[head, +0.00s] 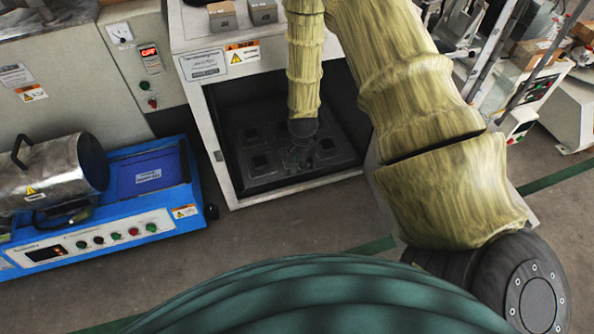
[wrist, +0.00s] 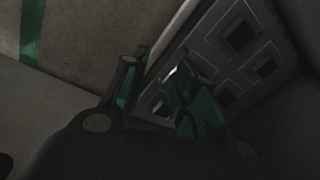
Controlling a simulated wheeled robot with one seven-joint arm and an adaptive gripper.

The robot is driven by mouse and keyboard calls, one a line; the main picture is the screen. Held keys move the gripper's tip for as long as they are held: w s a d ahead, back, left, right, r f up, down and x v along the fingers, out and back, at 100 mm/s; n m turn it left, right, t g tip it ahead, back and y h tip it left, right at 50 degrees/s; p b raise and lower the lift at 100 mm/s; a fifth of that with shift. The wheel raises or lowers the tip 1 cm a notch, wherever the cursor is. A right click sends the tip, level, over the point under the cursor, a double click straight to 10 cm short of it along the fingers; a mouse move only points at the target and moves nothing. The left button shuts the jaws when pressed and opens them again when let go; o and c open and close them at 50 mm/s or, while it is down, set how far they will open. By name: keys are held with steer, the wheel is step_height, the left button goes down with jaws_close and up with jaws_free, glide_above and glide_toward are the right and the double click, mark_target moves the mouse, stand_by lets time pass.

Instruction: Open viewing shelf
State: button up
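The viewing shelf seems to be the dark panel (head: 262,168) with several square recesses, low inside the open front of a white cabinet (head: 222,150). In the wrist view the panel (wrist: 252,50) runs diagonally, its front edge toward the floor. My gripper (head: 298,158) reaches down into the cabinet, just above or at the panel. In the wrist view my gripper (wrist: 160,88) has its teal-padded fingers apart, one near the panel's edge and the other over the panel. Shadow hides whether they touch it. I see nothing clearly held between them.
A blue machine (head: 100,225) with a metal cylinder (head: 60,172) stands left of the cabinet. Small boxes (head: 262,10) sit on the cabinet top. Grey floor (head: 270,228) in front of the cabinet is clear. More equipment stands at the right.

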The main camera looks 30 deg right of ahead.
steer(key=w+d+f+m+b, duration=0.3)
steer(key=w+b, duration=0.2)
steer(key=b, duration=0.6)
glide_above(297, 164)
steer(key=s+a, duration=0.2)
steer(key=s, duration=0.2)
steer(key=shift+m+t, duration=0.3)
steer(key=shift+m, duration=0.1)
steer(key=x, duration=0.3)
steer(key=s+x, duration=0.1)
steer(key=x, duration=0.3)
steer(key=a+x, duration=0.1)
steer(key=x, duration=0.2)
steer(key=shift+s+f, duration=0.35)
steer(key=shift+f, duration=0.2)
steer(key=shift+c, duration=0.3)
jaws_close()
